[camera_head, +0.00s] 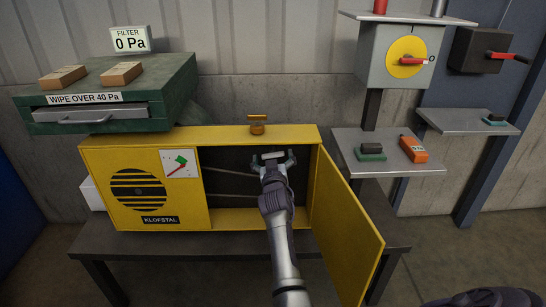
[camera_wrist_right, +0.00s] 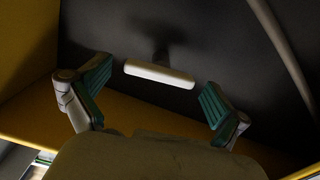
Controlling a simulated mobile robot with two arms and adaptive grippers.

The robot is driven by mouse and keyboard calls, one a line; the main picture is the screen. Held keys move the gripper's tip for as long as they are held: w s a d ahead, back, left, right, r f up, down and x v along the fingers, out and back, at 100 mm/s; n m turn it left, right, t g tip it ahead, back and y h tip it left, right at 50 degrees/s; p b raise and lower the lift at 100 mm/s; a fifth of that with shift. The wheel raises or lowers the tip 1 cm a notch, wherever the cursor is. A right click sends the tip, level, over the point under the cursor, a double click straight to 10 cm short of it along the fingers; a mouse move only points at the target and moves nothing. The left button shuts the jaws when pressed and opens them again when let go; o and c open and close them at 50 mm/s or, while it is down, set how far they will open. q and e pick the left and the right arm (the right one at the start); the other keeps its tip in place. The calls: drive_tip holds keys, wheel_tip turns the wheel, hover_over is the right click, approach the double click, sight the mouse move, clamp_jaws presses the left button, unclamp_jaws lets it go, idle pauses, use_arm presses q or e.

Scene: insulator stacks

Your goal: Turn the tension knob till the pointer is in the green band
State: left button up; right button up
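The yellow machine (camera_head: 225,133) has a gauge (camera_head: 168,157) on its front, white with a small green patch and a red mark beside it. The picture is too small to read exactly where the pointer stands against the green. My left gripper is not in view.
The yellow door (camera_head: 345,235) hangs open to the right of my arm. A green filter box (camera_head: 180,85) stands back left. A shelf (camera_head: 395,160) with a green-based block and an orange device sits right, under a switch box (camera_head: 375,50) with a red handle.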

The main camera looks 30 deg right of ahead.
drive_tip(key=c, duration=1)
drive_tip(key=shift+n, duration=0.3)
drive_tip(key=n, duration=0.3)
drive_tip(key=shift+n, duration=1.7)
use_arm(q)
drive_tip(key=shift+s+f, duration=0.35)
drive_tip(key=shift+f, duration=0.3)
use_arm(e)
drive_tip(key=shift+n, duration=0.3)
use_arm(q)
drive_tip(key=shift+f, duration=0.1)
